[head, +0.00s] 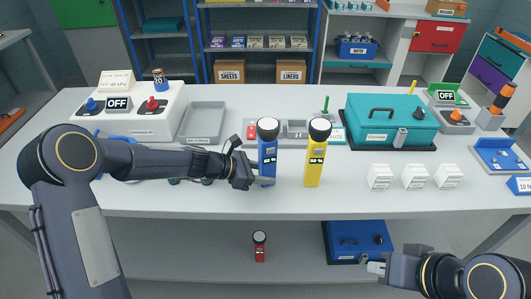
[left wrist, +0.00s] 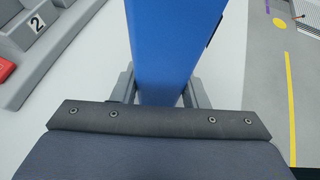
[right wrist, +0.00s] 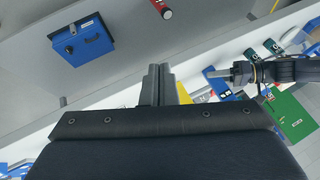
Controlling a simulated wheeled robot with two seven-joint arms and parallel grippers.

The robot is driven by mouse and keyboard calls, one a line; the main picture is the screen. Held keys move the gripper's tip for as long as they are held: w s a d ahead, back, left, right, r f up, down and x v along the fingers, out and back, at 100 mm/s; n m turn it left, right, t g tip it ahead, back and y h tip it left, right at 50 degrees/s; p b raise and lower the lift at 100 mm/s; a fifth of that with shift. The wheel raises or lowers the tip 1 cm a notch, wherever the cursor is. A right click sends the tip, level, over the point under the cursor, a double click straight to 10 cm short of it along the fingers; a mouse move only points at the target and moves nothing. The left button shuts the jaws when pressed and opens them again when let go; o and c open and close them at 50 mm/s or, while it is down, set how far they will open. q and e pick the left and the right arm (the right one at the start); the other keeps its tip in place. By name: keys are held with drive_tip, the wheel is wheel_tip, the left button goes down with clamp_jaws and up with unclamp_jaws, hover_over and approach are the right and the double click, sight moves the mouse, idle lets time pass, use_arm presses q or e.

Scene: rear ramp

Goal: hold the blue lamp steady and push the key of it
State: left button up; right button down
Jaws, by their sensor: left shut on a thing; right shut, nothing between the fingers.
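The blue lamp (head: 268,158) stands upright on the table, with a round white top in a black rim and a small dark display on its front. My left gripper (head: 262,182) is shut on its lower body from the left. In the left wrist view the blue body (left wrist: 175,50) rises between the two fingers. I cannot make out the lamp's key. My right gripper (head: 376,267) is shut and empty, low in front of the table at the right. Its closed fingers show in the right wrist view (right wrist: 161,82).
A yellow lamp (head: 315,155) stands close to the right of the blue one. White blocks (head: 415,177) and a teal toolbox (head: 390,125) stand further right. The lower shelf holds a red lamp (head: 259,247) and a blue box (head: 357,241). The table front between the lamps and blocks is clear.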

sight(271, 151)
drive_tip(key=w+a+n+t, duration=0.3)
drive_tip(key=w+a+n, duration=0.4)
drive_tip(key=w+n, duration=0.5)
drive_tip(key=w+a+r+n+t+y, duration=0.1)
drive_tip(key=w+a+n+y, duration=0.4)
drive_tip(key=a+n, duration=0.75)
drive_tip(key=w, duration=0.8)
drive_tip(key=shift+w, duration=0.4)
drive_tip(key=shift+m, duration=0.25)
